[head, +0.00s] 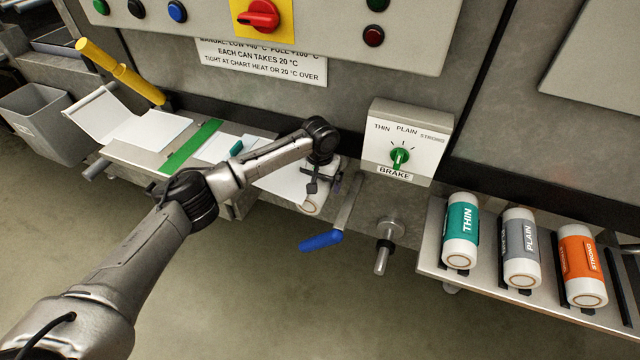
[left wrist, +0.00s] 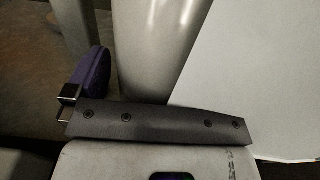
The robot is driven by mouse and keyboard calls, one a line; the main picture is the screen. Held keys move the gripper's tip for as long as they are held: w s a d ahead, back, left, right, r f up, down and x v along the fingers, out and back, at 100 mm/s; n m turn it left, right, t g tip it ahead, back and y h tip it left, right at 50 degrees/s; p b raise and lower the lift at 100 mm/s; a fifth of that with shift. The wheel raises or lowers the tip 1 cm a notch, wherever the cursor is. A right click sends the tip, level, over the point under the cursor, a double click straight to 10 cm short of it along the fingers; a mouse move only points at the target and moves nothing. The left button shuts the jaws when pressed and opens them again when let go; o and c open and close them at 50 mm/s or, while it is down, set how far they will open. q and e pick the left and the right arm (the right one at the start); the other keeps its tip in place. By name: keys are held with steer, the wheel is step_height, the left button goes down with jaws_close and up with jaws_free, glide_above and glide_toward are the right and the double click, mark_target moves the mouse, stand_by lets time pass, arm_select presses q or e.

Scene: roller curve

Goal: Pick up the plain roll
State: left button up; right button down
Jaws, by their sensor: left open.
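The plain roll (head: 521,248) is white with a grey label reading PLAIN. It lies on the rack at the right in the head view, between the thin roll (head: 460,232) with a teal label and the strong roll (head: 582,266) with an orange label. My left gripper (head: 314,192) is open, far to the left of the plain roll. It is above the right end of the machine bed, close to a white roll end (head: 311,204). I cannot tell whether it touches that. In the left wrist view, the plain roll does not show. My right gripper is not in view.
A lever with a blue handle (head: 321,241) and a metal spindle (head: 384,247) stand between my left gripper and the rack (head: 432,250). The brake box (head: 405,146) with its green knob is behind them. White sheet (left wrist: 260,80) fills the right of the left wrist view.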

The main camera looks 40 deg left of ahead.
arm_select(q)
steer(key=shift+c, duration=0.5)
steer(key=c, duration=1)
steer(key=shift+r, duration=0.1)
steer(key=shift+c, duration=0.2)
